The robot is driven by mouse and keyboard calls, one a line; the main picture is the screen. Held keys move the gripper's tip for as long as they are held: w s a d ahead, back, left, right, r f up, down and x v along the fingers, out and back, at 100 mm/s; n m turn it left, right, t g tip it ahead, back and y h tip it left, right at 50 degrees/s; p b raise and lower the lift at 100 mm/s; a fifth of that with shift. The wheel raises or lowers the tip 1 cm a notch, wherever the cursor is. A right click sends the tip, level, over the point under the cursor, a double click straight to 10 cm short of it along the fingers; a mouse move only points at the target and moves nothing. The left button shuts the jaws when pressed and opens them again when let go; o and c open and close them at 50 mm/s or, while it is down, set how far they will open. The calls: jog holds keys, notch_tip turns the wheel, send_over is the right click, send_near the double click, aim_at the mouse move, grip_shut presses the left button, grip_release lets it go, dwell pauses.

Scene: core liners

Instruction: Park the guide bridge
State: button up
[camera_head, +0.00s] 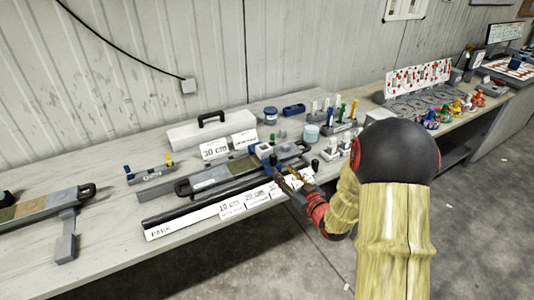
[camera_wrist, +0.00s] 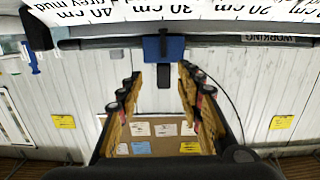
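The guide bridge, a blue block with a dark knob, sits on the dark guide rail in the wrist view (camera_wrist: 164,47). In the head view, its blue part (camera_head: 265,154) shows beside my fingers near the right part of the core tray (camera_head: 200,182). My gripper (camera_head: 285,178) is open; in the wrist view its two fingers (camera_wrist: 160,72) stand apart on either side of the knob, with no contact visible. I cannot tell how deep the knob lies between them. The PARK label (camera_head: 162,232) is at the left end of the white strip along the front edge.
A dark rail (camera_head: 180,213) runs behind the white strip. Another core tray (camera_head: 35,207) lies left.

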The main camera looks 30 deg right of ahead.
aim_at(275, 160)
jog(key=shift+t, duration=0.5)
jog(key=w, duration=0.2)
jog(key=w+r+b, duration=0.1)
jog(key=w, duration=0.2)
jog(key=w+r+b, duration=0.1)
jog(key=w, duration=0.1)
jog(key=shift+w+a+r, duration=0.1)
jog(key=shift+w+a, duration=0.25)
jog(key=shift+a, duration=0.05)
jog(key=shift+c, duration=0.6)
jog(key=c, duration=0.7)
grip_shut()
